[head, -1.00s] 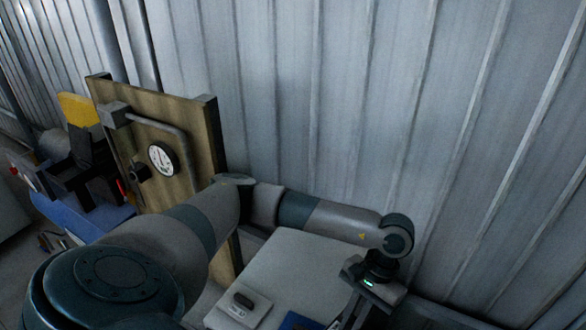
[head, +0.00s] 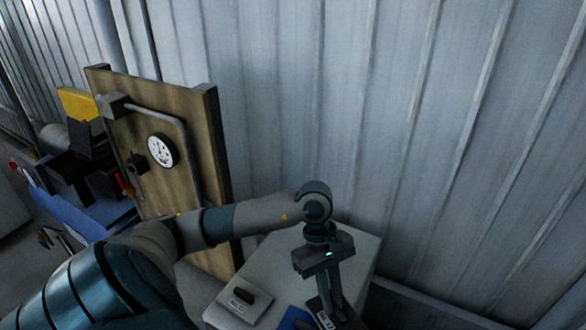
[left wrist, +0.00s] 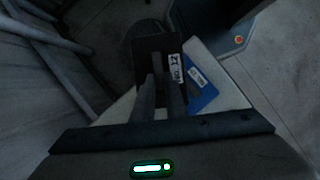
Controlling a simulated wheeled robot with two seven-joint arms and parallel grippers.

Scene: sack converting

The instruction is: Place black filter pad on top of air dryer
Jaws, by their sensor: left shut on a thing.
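My left gripper (head: 328,300) points down over the near right part of the pale table. In the left wrist view its two fingers (left wrist: 160,82) are close together on a dark flat piece with a white label (left wrist: 153,47), which looks like the black filter pad. In the head view only a bit of that label shows, low at the picture's bottom edge, and the fingers hide most of the piece. I cannot tell whether it touches anything below. I cannot pick out the air dryer for certain. My right gripper is not in view.
The pale table (head: 345,262) carries a light plate with a small black block (head: 243,297) and a blue flat piece (head: 293,318), also seen in the left wrist view (left wrist: 203,97). A wooden panel with a gauge (head: 161,150) stands left. A corrugated wall rises behind.

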